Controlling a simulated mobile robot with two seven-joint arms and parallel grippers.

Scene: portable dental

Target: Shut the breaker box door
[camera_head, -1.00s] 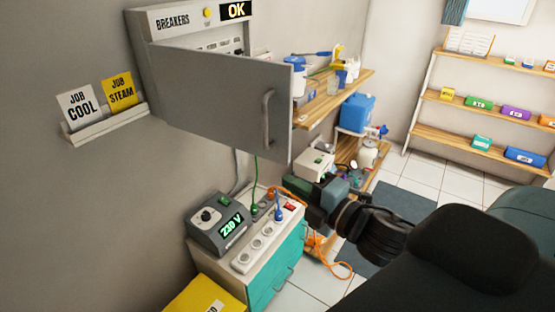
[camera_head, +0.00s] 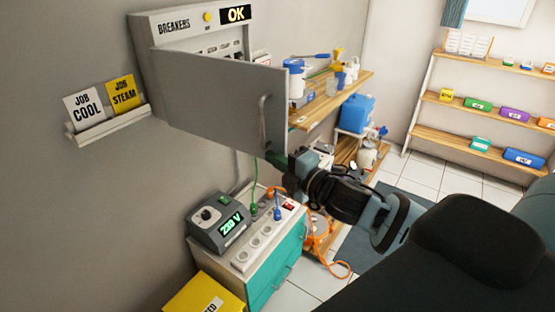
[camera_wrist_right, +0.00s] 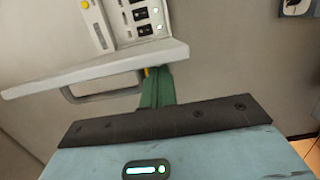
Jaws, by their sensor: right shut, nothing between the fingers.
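The breaker box (camera_head: 190,35) is on the wall at the upper left in the head view. Its grey door (camera_head: 205,95) stands open, swung out, with a bar handle (camera_head: 264,125) near its free edge. My right gripper (camera_head: 272,162) is shut and empty at the door's lower free corner, just below the handle. In the right wrist view, the green fingers (camera_wrist_right: 157,88) reach up to the door (camera_wrist_right: 110,68), right beside the handle (camera_wrist_right: 100,95). They look to be touching or very close to the door; I cannot tell which. My left gripper is not in view.
A cabinet with a power strip (camera_head: 262,240) and a 230 V meter (camera_head: 218,222) stands below the door. A wooden shelf (camera_head: 330,100) with bottles is behind it. A card holder (camera_head: 105,124) is on the left wall.

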